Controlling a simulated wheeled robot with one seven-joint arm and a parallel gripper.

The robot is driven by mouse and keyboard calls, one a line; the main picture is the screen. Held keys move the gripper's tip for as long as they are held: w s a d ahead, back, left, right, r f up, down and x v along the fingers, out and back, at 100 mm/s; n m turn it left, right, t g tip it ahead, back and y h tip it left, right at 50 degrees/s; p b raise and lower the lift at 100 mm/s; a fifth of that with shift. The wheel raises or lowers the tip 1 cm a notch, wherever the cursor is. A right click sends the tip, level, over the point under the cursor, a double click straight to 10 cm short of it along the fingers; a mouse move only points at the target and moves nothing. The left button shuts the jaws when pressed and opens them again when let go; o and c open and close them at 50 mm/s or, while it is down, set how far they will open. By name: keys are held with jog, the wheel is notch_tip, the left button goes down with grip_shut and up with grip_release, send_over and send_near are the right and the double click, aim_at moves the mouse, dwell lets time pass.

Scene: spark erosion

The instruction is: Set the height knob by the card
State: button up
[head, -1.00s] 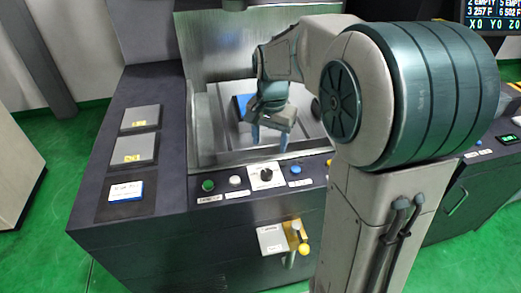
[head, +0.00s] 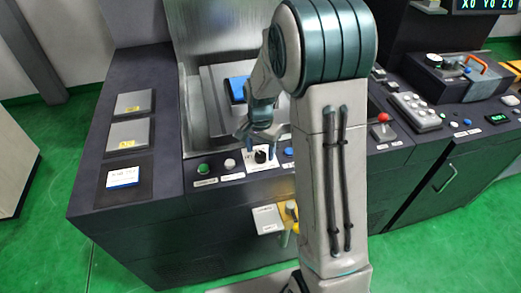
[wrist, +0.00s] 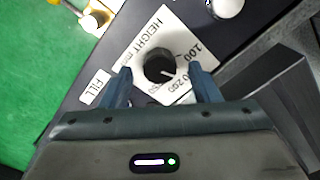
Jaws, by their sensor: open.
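The height knob (wrist: 158,67) is a round black knob with a white pointer line, on a white dial plate (wrist: 146,46) marked HEIGHT mm, 100 and 200. Other dial numbers are partly hidden. The pointer slants toward the lower right in the wrist view. The knob also shows on the front panel in the head view (head: 260,156). My gripper (wrist: 160,74) is open, with one finger on each side of the knob; I cannot tell whether they touch it. A white card (head: 123,175) with a blue strip lies at the panel's left; its writing is too small to read.
A green button (head: 203,168) and a white button (head: 230,164) sit left of the knob, a blue button (head: 288,152) to its right. A blue block (head: 237,89) is in the tank behind. A control pad (head: 415,111) stands right.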

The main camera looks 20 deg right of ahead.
jog(key=shift+f, duration=0.65)
jog(key=c, duration=1)
jog(key=shift+n, duration=0.3)
jog(key=n+b, duration=0.2)
jog(key=n, duration=0.1)
jog(key=shift+n+b, duration=0.7)
jog(key=shift+n, duration=1.4)
jog(key=shift+r, duration=0.1)
